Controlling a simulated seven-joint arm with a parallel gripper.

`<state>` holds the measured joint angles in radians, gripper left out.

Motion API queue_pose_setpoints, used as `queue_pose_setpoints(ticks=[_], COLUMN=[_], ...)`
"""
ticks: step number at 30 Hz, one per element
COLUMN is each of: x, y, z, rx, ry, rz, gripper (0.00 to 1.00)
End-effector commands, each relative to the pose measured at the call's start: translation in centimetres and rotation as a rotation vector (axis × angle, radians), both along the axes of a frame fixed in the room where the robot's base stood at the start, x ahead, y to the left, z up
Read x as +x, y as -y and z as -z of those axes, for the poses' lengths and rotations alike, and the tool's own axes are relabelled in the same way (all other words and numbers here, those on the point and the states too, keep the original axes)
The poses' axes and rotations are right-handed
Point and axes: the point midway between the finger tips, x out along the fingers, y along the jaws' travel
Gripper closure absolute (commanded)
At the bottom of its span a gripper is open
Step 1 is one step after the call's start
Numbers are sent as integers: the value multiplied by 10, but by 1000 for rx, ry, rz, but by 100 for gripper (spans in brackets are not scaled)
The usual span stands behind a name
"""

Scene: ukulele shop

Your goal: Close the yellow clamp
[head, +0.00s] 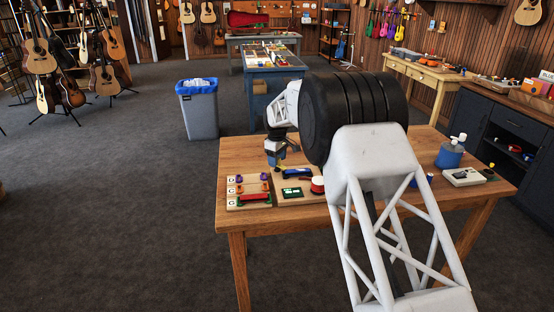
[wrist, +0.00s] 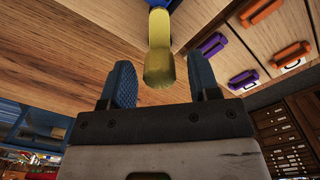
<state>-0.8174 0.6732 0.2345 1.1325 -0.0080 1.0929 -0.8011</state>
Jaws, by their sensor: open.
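In the wrist view, a yellow rounded handle (wrist: 159,62), which looks like part of the yellow clamp, stands out toward the camera, with a blue part at its far end. My gripper (wrist: 161,80) is open; its two blue fingers sit on either side of the handle, with gaps on both sides. Whether the clamp is open or closed cannot be told. In the head view, my gripper (head: 275,160) is low over the back left of the wooden table (head: 335,216), and my arm hides part of the workspace. The clamp cannot be made out clearly there.
A board (head: 234,205) with lettered tiles and purple, orange and red pieces lies at the table's left. Beside it are a blue-and-black item (head: 297,173), a green item (head: 292,192) and a red-and-white round item (head: 317,185). A blue bottle (head: 450,154) and grey device (head: 462,177) stand right.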

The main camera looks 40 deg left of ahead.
Motion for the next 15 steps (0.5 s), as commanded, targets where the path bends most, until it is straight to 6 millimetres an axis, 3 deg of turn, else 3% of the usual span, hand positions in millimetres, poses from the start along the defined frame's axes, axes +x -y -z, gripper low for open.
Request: queue_pose_setpoints(ticks=[8,15], x=[0,0], y=[0,0], z=[-8,-33], rx=[0,1], ry=[0,1], rz=[0,0], gripper=[44,44])
